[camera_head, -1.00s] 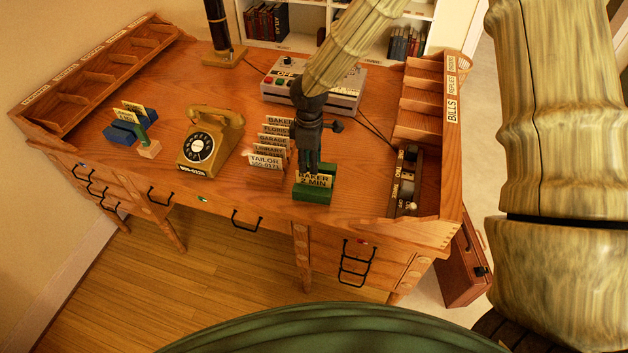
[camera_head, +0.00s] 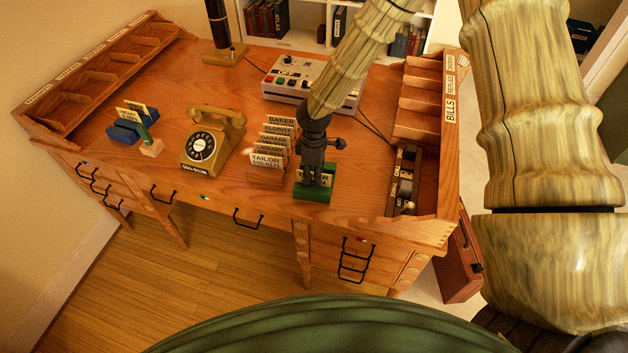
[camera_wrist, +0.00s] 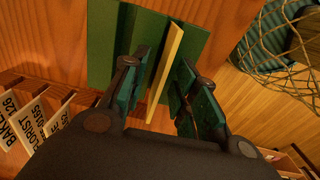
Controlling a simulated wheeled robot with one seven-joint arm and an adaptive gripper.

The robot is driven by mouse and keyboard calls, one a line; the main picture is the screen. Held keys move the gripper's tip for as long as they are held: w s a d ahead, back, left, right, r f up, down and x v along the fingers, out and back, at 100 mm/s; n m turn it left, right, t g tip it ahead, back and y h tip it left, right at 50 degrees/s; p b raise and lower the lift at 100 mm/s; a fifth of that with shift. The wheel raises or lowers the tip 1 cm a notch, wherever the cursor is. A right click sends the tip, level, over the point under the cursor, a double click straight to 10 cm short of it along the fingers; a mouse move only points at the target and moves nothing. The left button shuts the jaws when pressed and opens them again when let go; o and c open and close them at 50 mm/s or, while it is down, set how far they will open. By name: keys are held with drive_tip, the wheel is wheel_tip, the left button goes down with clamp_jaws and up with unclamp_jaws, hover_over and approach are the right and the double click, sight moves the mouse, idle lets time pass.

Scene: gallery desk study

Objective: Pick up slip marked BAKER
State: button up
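The slip marked BAKER stands upright in a green holder (camera_head: 314,194) near the desk's front edge. In the head view my gripper covers most of the slip. In the wrist view the slip (camera_wrist: 166,72) shows edge-on as a thin yellow strip rising from the green holder (camera_wrist: 101,45). My gripper (camera_wrist: 160,95) is open, with one finger on each side of the slip. A gap shows between the slip and each finger. In the head view my gripper (camera_head: 315,180) points down over the holder.
A rack of cards (camera_head: 268,158), marked BAKER, FLORIST, GARAGE, LIBRARY and TAILOR, stands just left of my gripper. A yellow telephone (camera_head: 210,140) is farther left. A grey switch box (camera_head: 290,75) is behind, and bill compartments (camera_head: 420,100) stand at the right.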

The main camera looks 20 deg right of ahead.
clamp_jaws()
drive_tip(key=shift+r, duration=0.1)
